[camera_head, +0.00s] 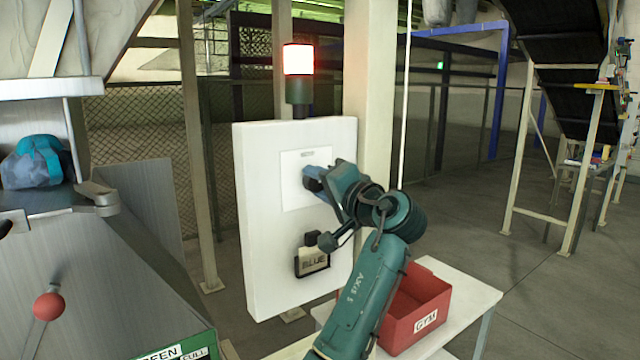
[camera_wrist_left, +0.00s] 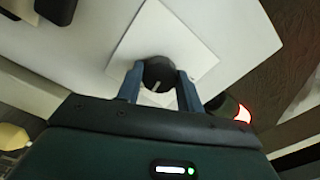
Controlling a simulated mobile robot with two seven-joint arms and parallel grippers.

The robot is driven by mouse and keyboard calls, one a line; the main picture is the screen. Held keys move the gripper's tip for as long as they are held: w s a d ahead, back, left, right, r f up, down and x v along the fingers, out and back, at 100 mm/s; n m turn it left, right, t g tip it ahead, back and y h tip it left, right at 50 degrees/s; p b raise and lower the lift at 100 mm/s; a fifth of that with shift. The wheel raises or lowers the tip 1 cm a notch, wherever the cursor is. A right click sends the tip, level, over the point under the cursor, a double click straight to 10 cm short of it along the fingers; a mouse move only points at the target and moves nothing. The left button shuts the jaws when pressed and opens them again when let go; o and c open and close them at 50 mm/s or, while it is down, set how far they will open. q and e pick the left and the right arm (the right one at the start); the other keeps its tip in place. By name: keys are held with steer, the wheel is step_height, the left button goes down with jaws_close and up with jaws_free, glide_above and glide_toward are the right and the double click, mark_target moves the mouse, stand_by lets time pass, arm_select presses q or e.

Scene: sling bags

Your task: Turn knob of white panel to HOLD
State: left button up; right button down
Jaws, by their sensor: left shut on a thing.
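The white panel (camera_head: 262,250) stands upright in front of me, with a paler square plate (camera_head: 290,200) on its upper part. The dark round knob (camera_wrist_left: 159,73) sits on that plate, with a light pointer mark on its face. My left gripper (camera_wrist_left: 160,85) is shut on the knob, one finger on each side. In the head view my left gripper (camera_head: 312,180) reaches the plate and mostly hides the knob. The HOLD marking cannot be read in either view. My right gripper is not in view.
A lit red and white beacon (camera_head: 298,62) tops the panel. A red GYM bin (camera_head: 420,305) stands on a white table (camera_head: 470,290) at right. A machine with a red ball lever (camera_head: 48,306) is at left.

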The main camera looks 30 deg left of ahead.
arm_select(q)
steer(key=shift+m, duration=1)
steer(key=o, duration=1)
steer(key=b+v, duration=0.3)
steer(key=v, duration=1)
steer(key=shift+b, duration=0.35)
steer(key=shift+d+f, duration=0.1)
